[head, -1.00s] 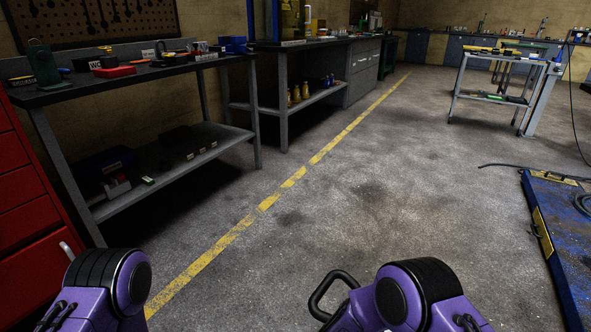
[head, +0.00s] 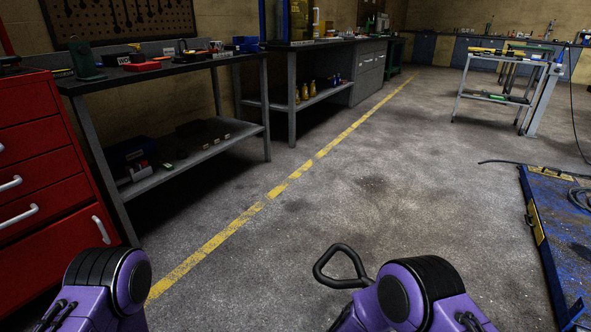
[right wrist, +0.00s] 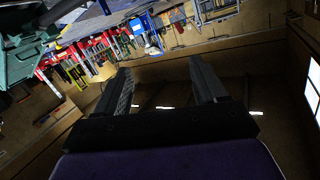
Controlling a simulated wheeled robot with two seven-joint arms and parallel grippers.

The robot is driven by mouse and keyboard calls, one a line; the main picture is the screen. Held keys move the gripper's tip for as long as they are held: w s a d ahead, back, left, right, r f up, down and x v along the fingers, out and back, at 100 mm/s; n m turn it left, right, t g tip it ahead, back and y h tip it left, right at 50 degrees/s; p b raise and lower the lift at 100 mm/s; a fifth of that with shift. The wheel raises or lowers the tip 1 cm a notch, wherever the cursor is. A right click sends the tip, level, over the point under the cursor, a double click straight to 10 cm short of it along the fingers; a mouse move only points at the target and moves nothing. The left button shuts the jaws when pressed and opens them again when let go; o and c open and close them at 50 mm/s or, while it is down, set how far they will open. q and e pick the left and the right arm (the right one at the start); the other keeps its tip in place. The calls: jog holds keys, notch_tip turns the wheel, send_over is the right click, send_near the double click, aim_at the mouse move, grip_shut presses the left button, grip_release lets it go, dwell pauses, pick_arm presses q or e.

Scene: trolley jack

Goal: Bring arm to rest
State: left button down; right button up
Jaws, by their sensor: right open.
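My right gripper (right wrist: 163,88) shows in the right wrist view with its two dark fingers apart and nothing between them. It points toward a wall hung with tools. In the head view, purple and black parts of my two arms show at the bottom edge, but neither gripper shows there. A black loop handle (head: 318,268) rises just left of my right arm; its lower part is hidden, and I cannot tell what it belongs to. My left gripper is out of view.
A red drawer cabinet (head: 45,165) and a workbench (head: 190,67) stand at left. A blue platform (head: 562,230) lies at right, with a grey trolley (head: 490,97) beyond it. The concrete floor between, with its yellow line (head: 230,232), is open.

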jog(key=s+d+f+n+y+b, duration=0.35)
jog(key=s+f+n+y, duration=0.35)
jog(key=s+f, duration=0.4)
jog(key=s+d+f+g+y+b, duration=0.2)
jog(key=s+f+g+b, duration=0.15)
jog(key=s, duration=0.55)
jog(key=s+d+f+g+y+b, duration=0.15)
jog(key=s+f+b, duration=0.3)
jog(key=s, duration=0.45)
notch_tip(320, 180, up, 36)
jog(key=p, duration=3.7)
jog(key=shift+w+d+f+p, duration=0.15)
jog(key=shift+w+d+p, duration=0.1)
jog(key=shift+w+p, duration=0.15)
